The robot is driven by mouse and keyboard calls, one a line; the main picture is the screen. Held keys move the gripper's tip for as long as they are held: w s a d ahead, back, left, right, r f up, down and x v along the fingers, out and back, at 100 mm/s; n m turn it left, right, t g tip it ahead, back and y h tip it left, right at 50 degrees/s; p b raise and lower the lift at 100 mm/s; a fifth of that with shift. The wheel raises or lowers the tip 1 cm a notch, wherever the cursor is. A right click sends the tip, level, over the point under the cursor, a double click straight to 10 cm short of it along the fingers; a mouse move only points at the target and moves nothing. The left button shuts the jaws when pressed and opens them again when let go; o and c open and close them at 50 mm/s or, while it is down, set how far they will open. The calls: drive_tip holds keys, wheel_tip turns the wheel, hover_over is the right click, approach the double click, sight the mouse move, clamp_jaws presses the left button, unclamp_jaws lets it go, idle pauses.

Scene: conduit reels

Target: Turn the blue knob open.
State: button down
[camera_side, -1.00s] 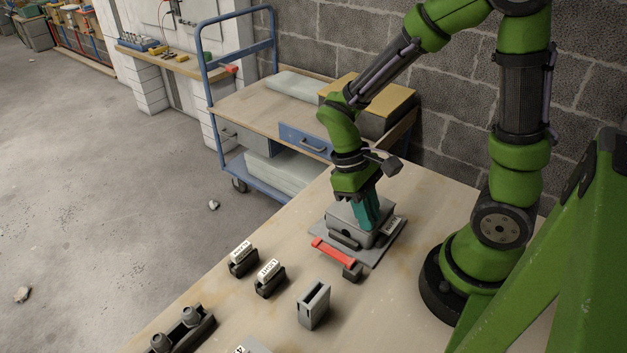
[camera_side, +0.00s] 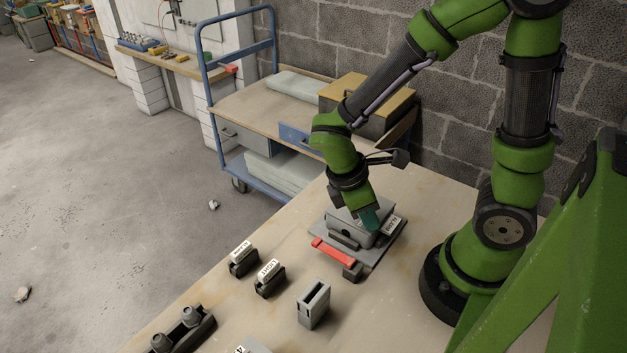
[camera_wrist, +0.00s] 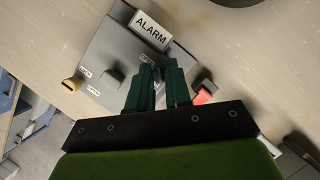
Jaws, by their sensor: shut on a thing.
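A grey box (camera_side: 344,238) stands on a flat grey plate on the table, with a white ALARM label that shows in the wrist view (camera_wrist: 149,30). My gripper (camera_side: 371,216) is down at the right part of the box, tilted. In the wrist view its teal fingers (camera_wrist: 158,72) are close together and shut on a part that they hide. No blue knob shows in the open, and I cannot see the colour of the held part. A small white label shows partly between the fingertips.
A red handle (camera_side: 333,252) lies along the box's front side. Small labelled blocks (camera_side: 269,278) and a grey slotted holder (camera_side: 314,304) stand on the table in front. A blue trolley (camera_side: 240,100) stands behind the table. Bare table lies between these pieces.

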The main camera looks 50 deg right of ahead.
drive_tip(key=n+t+h, duration=0.1)
drive_tip(key=n, duration=0.3)
drive_tip(key=shift+s+a+n, duration=0.1)
drive_tip(key=shift+n, duration=0.2)
drive_tip(key=shift+s+n+t, duration=0.1)
drive_tip(key=shift+n+t, duration=0.9)
drive_tip(key=shift+n, duration=0.9)
drive_tip(key=c, duration=1)
unclamp_jaws()
drive_tip(key=shift+c, duration=0.2)
drive_tip(key=shift+r, duration=0.1)
drive_tip(key=v, duration=1.6)
drive_tip(key=shift+a+r, duration=0.25)
drive_tip(key=shift+a, duration=0.15)
